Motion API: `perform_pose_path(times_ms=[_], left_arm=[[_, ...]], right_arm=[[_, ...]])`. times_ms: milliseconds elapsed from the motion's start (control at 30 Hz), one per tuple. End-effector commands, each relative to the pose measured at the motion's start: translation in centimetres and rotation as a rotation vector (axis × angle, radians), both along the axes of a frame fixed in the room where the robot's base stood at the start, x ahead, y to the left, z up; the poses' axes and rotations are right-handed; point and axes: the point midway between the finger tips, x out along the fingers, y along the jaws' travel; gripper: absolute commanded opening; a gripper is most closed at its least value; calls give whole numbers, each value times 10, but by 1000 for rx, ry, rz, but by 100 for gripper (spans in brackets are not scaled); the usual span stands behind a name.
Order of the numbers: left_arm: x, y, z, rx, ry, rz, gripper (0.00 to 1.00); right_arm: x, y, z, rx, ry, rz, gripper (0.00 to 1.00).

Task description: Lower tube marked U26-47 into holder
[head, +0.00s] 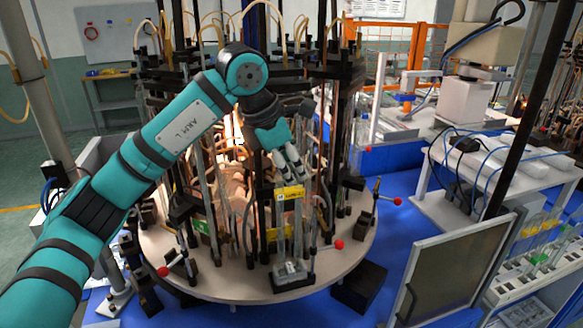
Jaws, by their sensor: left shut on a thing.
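My left gripper (289,174) comes in from the left and points down at the front of the round machine. Its jaws are shut on a clear glass tube (297,222) with a yellow label (290,194); the print on the label is too small to read. The tube stands about upright. My right gripper is not in view.
The round table (220,286) carries several posts, rods and hoses close around my gripper. Red-knobbed levers (339,244) stick out near its edge. A framed panel (452,272) and a rack (540,265) with tubes stand at the right. Blue floor lies between.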

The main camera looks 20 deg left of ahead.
Motion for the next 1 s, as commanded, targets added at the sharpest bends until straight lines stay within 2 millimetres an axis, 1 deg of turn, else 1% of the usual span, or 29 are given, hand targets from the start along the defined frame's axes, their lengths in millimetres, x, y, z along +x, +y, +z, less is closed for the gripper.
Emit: perform_pose_path(times_ms=[1000], left_arm=[[0, 0, -16, 0, 0, 0, 0]], right_arm=[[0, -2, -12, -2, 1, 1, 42]])
